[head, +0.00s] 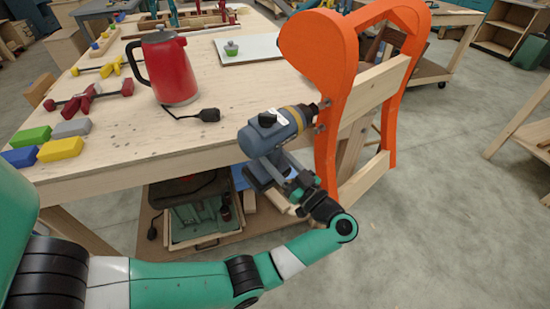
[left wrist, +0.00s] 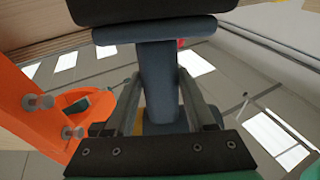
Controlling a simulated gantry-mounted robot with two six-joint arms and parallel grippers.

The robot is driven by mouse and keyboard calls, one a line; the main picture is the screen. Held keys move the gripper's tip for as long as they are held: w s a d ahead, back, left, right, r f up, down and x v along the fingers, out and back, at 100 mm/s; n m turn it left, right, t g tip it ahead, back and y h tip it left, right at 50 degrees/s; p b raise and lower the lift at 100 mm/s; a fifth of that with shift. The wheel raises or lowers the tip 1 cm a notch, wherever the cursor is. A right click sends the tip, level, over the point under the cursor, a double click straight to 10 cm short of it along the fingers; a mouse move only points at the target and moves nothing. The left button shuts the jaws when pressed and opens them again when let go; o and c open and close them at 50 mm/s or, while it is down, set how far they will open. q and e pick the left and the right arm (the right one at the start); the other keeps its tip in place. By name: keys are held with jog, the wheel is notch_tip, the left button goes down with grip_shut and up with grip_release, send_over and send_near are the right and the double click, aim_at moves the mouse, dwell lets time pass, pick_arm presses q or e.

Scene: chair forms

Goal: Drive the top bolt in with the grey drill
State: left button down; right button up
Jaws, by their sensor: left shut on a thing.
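My left gripper (head: 288,182) is shut on the handle of the grey drill (head: 266,136). The drill is held roughly level beside the table's front edge, its yellow-ringed nose pointing right at the orange chair form (head: 334,75). The drill tip is close to the upper bolt (head: 324,103) on the form's front leg; I cannot tell whether they touch. A lower bolt (head: 319,128) sits just below the nose. The left wrist view shows the drill handle (left wrist: 160,85) between the fingers and two bolt heads, one (left wrist: 38,102) and another (left wrist: 72,132), standing out from the orange form. My right gripper is out of view.
A red kettle (head: 169,70) with a black cord stands on the wooden table (head: 125,140), with coloured blocks (head: 60,149) and clamps to its left. A light wooden board (head: 376,90) joins the orange legs. A crate (head: 200,222) sits below the table.

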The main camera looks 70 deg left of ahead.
pick_arm(q)
jog(key=shift+w+a+r+b, duration=0.1)
jog(key=shift+w+a+b, duration=0.1)
jog(key=shift+w, duration=0.2)
jog(key=shift+w+a+r+b, duration=0.1)
jog(key=shift+w+b, duration=0.1)
jog(key=shift+w, duration=0.2)
dwell(1.1)
jog(key=shift+w+a+b, duration=0.25)
jog(key=shift+w+b, duration=0.3)
jog(key=shift+w, duration=0.15)
jog(key=shift+w+a+b, duration=0.2)
jog(key=shift+w+b, duration=0.35)
jog(key=shift+w, duration=0.1)
dwell(2.6)
jog(key=shift+s+p, duration=0.15)
jog(key=shift+p, duration=0.3)
jog(key=shift+s+d+p, duration=0.25)
jog(key=shift+s+p, duration=0.35)
jog(key=shift+p, duration=0.4)
jog(key=shift+s+d+p, duration=0.25)
jog(key=shift+s+p, duration=0.35)
jog(key=shift+p, duration=0.4)
jog(key=shift+s+d+p, duration=0.25)
jog(key=shift+s+p, duration=0.4)
jog(key=shift+p, duration=0.25)
jog(key=shift+s+d+p, duration=0.25)
jog(key=shift+s+p, duration=0.4)
jog(key=shift+p, duration=0.2)
jog(key=shift+s, duration=0.15)
